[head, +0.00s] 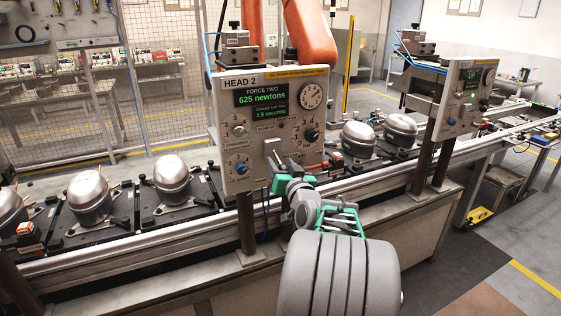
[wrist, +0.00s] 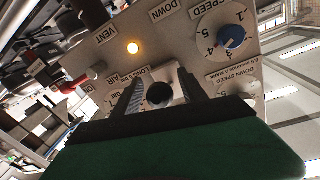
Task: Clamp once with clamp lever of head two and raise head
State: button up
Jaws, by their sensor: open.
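The head two panel (head: 240,150) is a grey box on posts, its display reading "FORCE TWO 625 newtons". It fills the wrist view (wrist: 180,45), tilted. My gripper (head: 276,172) is at the panel's lower middle, in front of a light grey plate (head: 271,148). In the wrist view, my open gripper (wrist: 160,88) has one dark finger on each side of a round black knob (wrist: 160,94) seen end-on. This looks like the end of a lever. I cannot tell whether the fingers touch it. The lettering beside it is partly hidden.
A lit amber lamp (wrist: 133,47), a blue dial (wrist: 231,37) and a red-tipped lever (wrist: 75,85) are near my fingers. Compressors (head: 88,194) sit on pallets along the conveyor behind the panel. Another panel (head: 466,98) stands at the right.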

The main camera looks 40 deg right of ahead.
jog(key=shift+w+d, duration=0.1)
jog(key=shift+w, duration=0.15)
jog(key=shift+c, duration=0.4)
grip_shut()
dwell(0.9)
